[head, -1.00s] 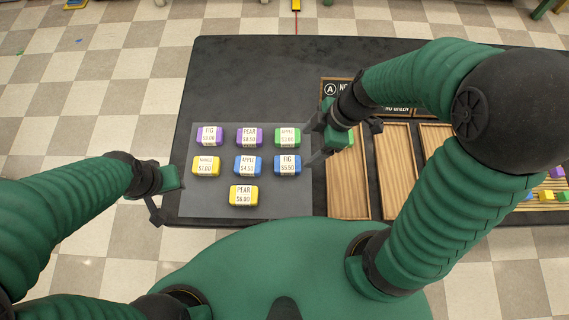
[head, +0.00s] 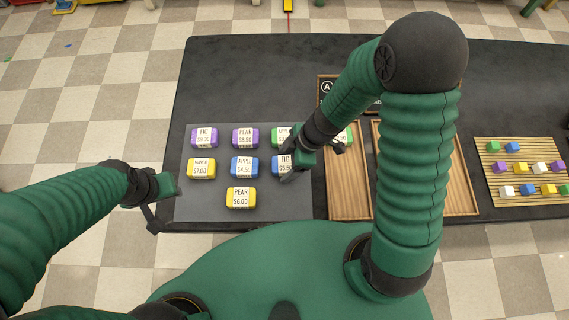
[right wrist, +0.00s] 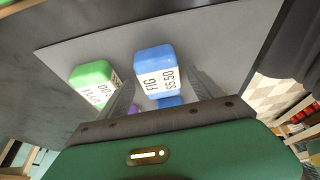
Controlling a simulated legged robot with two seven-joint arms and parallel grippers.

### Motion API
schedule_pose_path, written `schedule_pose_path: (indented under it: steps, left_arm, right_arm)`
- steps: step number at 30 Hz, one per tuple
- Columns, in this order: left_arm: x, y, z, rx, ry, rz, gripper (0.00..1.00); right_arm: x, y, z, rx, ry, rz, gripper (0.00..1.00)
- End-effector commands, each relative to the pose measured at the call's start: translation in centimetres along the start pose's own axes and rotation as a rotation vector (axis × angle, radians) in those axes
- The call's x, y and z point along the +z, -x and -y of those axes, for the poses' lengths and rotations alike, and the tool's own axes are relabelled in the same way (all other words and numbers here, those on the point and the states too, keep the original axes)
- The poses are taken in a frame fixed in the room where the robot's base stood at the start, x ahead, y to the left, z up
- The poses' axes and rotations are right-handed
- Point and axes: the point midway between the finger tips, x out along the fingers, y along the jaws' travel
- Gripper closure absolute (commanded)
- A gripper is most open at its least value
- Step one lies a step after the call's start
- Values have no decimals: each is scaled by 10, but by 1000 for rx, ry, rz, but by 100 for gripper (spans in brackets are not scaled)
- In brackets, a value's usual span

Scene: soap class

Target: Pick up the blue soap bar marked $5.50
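The blue soap bar (head: 283,167) marked FIG $5.50 lies on the grey mat, partly hidden by my right gripper (head: 312,163) in the head view. In the right wrist view the blue bar (right wrist: 154,72) shows its label, with the open fingers of my right gripper (right wrist: 162,82) on its two sides. I see no clear contact. Another blue bar (head: 244,167), APPLE $4.50, lies to its left. My left gripper (head: 160,195) hangs by the mat's left edge with no bar in it; its opening is unclear.
The grey mat (head: 290,207) also bears purple, yellow and green bars; the green bar (head: 280,136) is just behind the blue one. Wooden trays (head: 347,190) stand to the right, one with a green bar (head: 346,134). A slatted board (head: 520,175) holds small coloured blocks.

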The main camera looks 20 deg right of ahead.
Motion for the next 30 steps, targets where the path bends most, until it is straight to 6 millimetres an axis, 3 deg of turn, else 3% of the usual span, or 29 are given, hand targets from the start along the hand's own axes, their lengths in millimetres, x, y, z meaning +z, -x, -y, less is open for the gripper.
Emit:
schedule_pose_path:
  steps: [2,16,30]
  left_arm:
    - [0,0,0,0,0,0,64]
    - [0,0,0,0,0,0,64]
    - [-3,11,0,0,0,0,64]
  right_arm:
    - [0,0,0,0,0,0,35]
    - [0,0,0,0,-1,0,95]
    - [-10,10,-4,-1,2,-1,96]
